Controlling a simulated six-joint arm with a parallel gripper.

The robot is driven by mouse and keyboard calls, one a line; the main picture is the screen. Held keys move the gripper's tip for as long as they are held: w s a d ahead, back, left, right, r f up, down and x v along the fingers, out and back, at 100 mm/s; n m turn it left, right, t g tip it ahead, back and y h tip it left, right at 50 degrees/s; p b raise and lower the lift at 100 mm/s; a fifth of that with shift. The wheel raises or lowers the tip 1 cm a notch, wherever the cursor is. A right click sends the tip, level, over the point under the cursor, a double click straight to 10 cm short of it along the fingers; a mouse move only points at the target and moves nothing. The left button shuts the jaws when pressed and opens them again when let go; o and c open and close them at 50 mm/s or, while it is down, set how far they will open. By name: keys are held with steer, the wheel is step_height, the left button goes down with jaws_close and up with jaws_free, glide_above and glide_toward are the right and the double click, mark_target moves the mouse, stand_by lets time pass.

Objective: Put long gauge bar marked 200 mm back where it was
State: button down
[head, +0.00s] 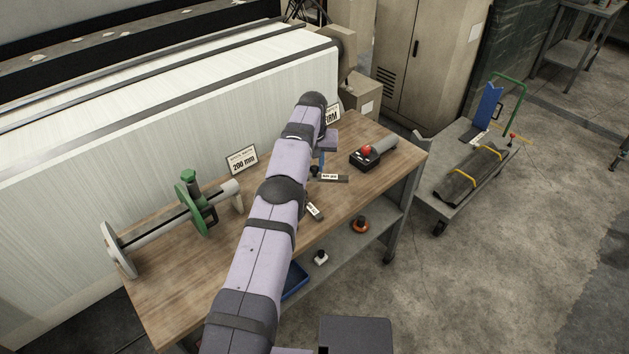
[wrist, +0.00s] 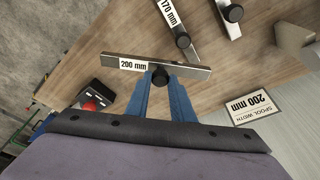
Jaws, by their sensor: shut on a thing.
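The long gauge bar marked 200 mm (wrist: 192,71) is a flat metal bar with a white label and a dark knob at its middle. My gripper (wrist: 160,80) has its blue fingers shut on that knob. In the head view the bar (head: 334,178) is below my gripper (head: 319,168), over the right half of the wooden table (head: 345,200). I cannot tell whether it touches the tabletop. A bar marked 170 mm (wrist: 178,28) lies beside it, and a third bar (wrist: 226,20) is partly cut off. One shorter bar (head: 314,211) shows in the head view; my arm hides others.
A "200 mm" spool width sign (head: 241,159) stands at the table's back edge, near a spool with a green clamp (head: 191,204). A box with a red button (head: 367,153) sits right of the bar. A second sign (head: 333,115) is partly hidden by my arm.

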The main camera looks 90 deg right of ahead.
mark_target(314, 174)
steer(key=shift+a+p+x, duration=0.25)
steer(key=shift+p+x, duration=0.05)
steer(key=shift+x, duration=0.7)
steer(key=shift+a+p+x, duration=0.25)
steer(key=shift+p+x, duration=0.05)
steer(key=shift+x, duration=0.7)
steer(key=shift+f, duration=0.15)
steer(key=shift+f+b, duration=0.35)
steer(key=shift+b, duration=0.1)
steer(key=shift+f, duration=0.1)
steer(key=c, duration=1.5)
jaws_free()
steer(key=shift+c, duration=0.2)
